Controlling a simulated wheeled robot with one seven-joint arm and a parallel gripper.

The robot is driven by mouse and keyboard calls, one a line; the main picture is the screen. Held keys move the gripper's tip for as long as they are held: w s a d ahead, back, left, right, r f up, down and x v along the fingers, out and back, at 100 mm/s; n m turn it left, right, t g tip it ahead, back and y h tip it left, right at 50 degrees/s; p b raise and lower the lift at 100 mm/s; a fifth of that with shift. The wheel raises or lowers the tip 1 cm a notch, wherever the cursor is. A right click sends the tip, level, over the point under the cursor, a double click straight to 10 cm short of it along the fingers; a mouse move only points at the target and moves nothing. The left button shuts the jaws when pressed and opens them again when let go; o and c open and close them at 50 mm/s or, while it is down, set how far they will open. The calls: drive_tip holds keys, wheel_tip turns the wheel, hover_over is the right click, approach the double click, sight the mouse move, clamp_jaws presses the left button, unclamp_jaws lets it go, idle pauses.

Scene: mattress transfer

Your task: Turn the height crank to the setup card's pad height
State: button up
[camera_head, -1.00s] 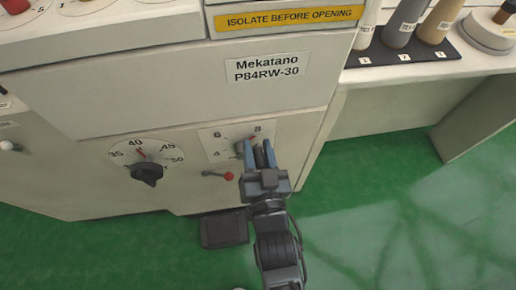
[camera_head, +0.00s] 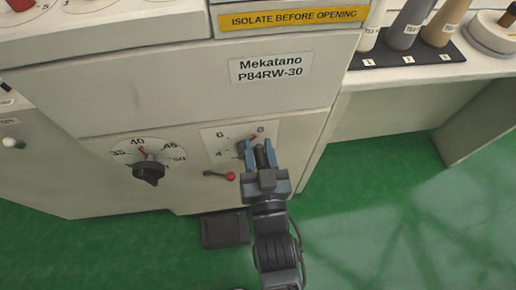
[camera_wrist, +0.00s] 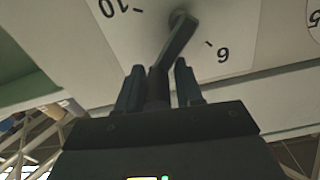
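The height crank is a grey arm (camera_wrist: 180,40) on a hub, with a dark upright handle (camera_wrist: 158,88) at its outer end. It sits on a pale numbered dial plate (camera_head: 213,144) on the machine front, where 4, 6 and 8 can be read; a red mark lies near the 8. In the wrist view the plate (camera_wrist: 228,32) shows 10 and 6 upside down. My gripper (camera_head: 260,152) is at the crank, its fingers on both sides of the handle. The wrist view shows gaps beside the handle between the open fingertips (camera_wrist: 159,84). No setup card is visible.
A second dial (camera_head: 148,160) with a black knob is to the left. A red-ended lever (camera_head: 229,176) sits just left of my gripper. A dark pedal (camera_head: 224,229) lies on the green floor below.

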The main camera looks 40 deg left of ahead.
sight(262, 168)
drive_tip(key=shift+o, duration=1.1)
drive_tip(key=shift+v, duration=3.95)
